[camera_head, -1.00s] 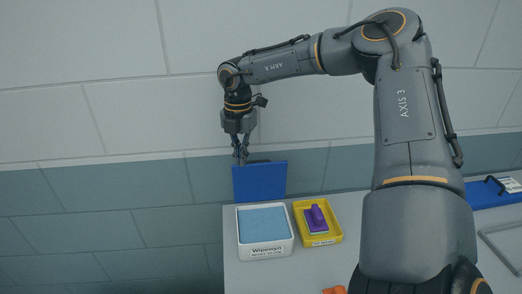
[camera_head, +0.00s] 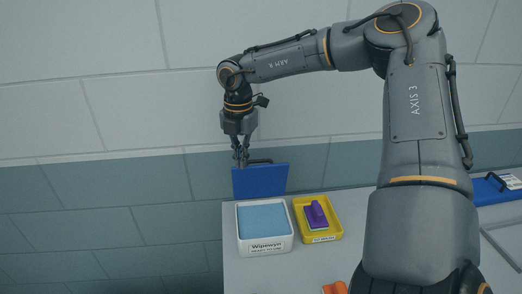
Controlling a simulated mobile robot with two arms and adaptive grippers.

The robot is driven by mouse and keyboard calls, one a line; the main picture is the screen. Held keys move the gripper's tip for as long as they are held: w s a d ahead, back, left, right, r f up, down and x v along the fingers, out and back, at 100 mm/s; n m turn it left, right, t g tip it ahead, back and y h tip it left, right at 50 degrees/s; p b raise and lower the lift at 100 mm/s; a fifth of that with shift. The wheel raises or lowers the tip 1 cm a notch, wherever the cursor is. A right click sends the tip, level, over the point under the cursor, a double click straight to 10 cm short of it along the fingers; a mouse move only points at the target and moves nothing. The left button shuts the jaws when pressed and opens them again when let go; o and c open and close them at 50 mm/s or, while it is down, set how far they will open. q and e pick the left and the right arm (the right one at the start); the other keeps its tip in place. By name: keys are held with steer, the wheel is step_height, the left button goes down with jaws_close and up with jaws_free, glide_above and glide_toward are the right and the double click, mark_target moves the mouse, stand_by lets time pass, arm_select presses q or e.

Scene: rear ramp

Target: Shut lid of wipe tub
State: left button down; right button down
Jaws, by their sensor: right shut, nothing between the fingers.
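The wipe tub (camera_head: 265,246) is a white box with a label on its front, at the left end of the table. Its top is open and blue wipes (camera_head: 262,219) show inside. My right gripper (camera_head: 241,164) is shut and empty, pointing down at the upper left edge of the lid. I cannot tell whether the fingertips touch the lid. My left gripper is not in view.
A yellow tray (camera_head: 333,229) holding a purple block-like thing (camera_head: 316,214) stands right of the tub. An orange thing (camera_head: 335,288) lies at the front. A blue panel with a handle (camera_head: 490,191) lies at the far right. The table (camera_head: 235,275) ends just left of the tub.

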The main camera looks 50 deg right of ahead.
steer(key=shift+s+a+f, duration=0.2)
steer(key=shift+s+f, duration=0.15)
steer(key=shift+s, duration=0.1)
steer(key=shift+s+a+f+b, duration=0.3)
steer(key=shift+s+a+b, duration=0.5)
steer(key=shift+b, duration=0.2)
step_height(320, 180, up, 7)
steer(key=p, duration=0.3)
steer(key=shift+w, duration=0.2)
stand_by(0.7)
steer(key=shift+d, duration=0.15)
